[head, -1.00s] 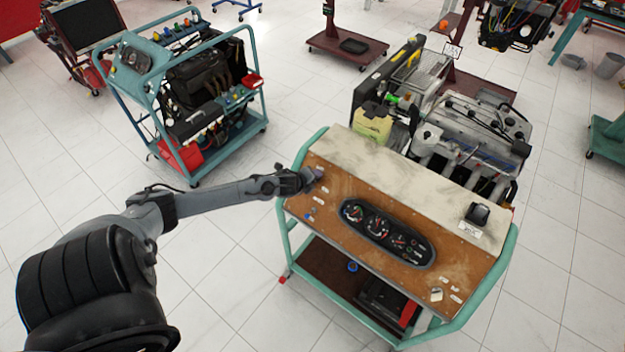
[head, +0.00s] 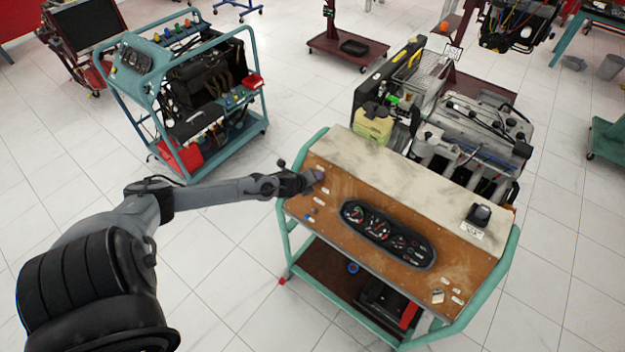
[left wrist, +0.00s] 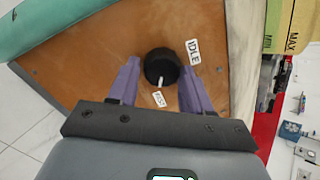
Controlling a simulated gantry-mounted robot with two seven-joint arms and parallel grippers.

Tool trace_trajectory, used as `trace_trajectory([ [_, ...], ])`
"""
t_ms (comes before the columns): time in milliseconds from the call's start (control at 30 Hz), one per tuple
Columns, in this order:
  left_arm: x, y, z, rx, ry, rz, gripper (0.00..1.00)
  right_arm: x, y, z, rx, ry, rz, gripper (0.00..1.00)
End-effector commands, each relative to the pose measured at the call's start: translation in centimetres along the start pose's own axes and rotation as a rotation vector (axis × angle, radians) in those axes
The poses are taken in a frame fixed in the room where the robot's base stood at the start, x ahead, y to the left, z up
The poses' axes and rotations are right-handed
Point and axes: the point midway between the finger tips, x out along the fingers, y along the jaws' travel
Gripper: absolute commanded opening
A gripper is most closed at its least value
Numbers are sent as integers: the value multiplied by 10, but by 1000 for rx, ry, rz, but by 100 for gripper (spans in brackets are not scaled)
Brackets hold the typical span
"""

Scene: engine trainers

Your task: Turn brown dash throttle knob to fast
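The throttle knob (left wrist: 160,66) looks black in the left wrist view, on the brown panel (left wrist: 90,65) of the trainer. Its white pointer faces down in that view, toward a small white label (left wrist: 159,99) that is partly readable, seemingly FAST. The IDLE label (left wrist: 193,52) is at the knob's upper right. My left gripper (left wrist: 161,84) is open, with one purple finger on each side of the knob; a slight gap seems to show, and I cannot tell whether either finger touches. In the head view, my left gripper (head: 314,178) hides the knob at the panel's left end.
The panel carries a gauge cluster (head: 387,235) at its middle and a black device (head: 479,214) at the right. A green rail (head: 289,225) runs around the bench. An engine (head: 465,130) stands behind it. Another trainer (head: 195,95) is at upper left, with clear floor between.

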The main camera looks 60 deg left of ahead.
Motion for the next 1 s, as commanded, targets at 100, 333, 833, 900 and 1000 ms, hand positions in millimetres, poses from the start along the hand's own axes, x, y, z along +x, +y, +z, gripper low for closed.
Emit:
trace_trajectory([
  [100,0,0,0,-1,0,0,68,0,1,0,-3,-1,3,43],
  [333,0,-1,0,-2,0,-2,68,0,2,1,-8,-1,6,43],
  [833,-44,0,1,3,0,0,68,-6,1,-2,-3,0,3,43],
  [900,-55,0,0,4,2,-1,68,-7,1,-2,-2,0,2,43],
  [1000,-70,0,1,4,1,1,68,-9,0,-3,0,0,0,43],
])
